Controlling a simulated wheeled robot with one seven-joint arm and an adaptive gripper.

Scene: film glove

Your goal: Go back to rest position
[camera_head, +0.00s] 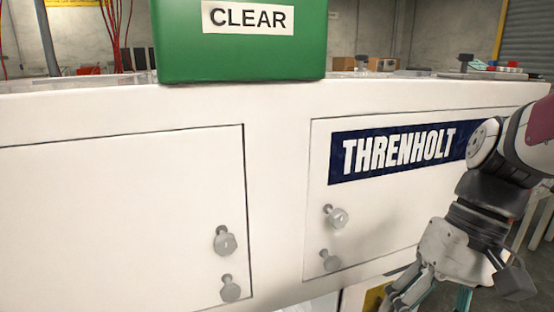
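My gripper (400,300) hangs at the lower right, below my arm, in front of the white cabinet (278,180). Its fingers point down and left, and the frame's bottom edge cuts them off. I cannot tell whether it is open or shut, and no held object shows.
A green box labelled CLEAR (240,55) stands on the cabinet top. Two panels with bolt-like knobs (225,242) face me, the right one bearing a THRENHOLT sign (400,150). Some floor shows at the right edge.

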